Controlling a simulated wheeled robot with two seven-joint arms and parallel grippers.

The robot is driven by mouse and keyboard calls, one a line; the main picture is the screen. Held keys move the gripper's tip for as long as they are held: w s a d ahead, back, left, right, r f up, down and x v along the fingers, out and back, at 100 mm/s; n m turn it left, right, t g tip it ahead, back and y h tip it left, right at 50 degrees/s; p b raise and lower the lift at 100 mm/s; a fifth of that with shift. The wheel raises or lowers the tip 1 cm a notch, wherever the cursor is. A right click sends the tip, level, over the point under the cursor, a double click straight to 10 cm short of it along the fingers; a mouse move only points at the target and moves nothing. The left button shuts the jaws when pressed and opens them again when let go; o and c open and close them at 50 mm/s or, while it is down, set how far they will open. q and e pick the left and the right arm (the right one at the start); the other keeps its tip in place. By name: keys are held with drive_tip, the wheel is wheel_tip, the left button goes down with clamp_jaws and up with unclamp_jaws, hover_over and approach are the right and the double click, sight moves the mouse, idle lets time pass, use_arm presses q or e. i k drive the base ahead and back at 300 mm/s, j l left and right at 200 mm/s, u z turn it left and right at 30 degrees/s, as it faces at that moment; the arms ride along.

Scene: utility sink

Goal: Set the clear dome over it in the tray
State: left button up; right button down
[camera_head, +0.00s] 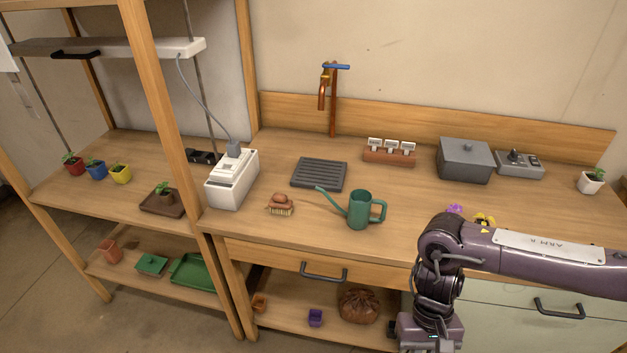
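A brown square tray (150,207) sits on the left shelf, near the upright post. A small potted seedling (163,188) stands in it with no cover that I can make out. I cannot pick out a clear dome anywhere in the head view. My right arm reaches in from the right over the front of the bench and bends down. My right gripper (430,340) is at the bottom edge, in front of the bench; its fingers are cut off or hidden. My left gripper is not in view.
Red, blue and yellow pots (96,171) stand left of the tray. A white power box (232,179), a brush (280,204), a black drain grate (319,174) and a green watering can (360,210) are on the bench. A lower shelf holds a green tray (197,270).

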sight(167, 205)
drive_tip(key=i+j, duration=0.1)
drive_tip(key=j, duration=0.6)
drive_tip(key=i+j+z, duration=0.15)
drive_tip(key=j, duration=0.6)
drive_tip(key=i+j, duration=0.1)
drive_tip(key=j, duration=0.65)
drive_tip(key=j+z, duration=0.1)
drive_tip(key=j, duration=0.6)
drive_tip(key=i, duration=0.05)
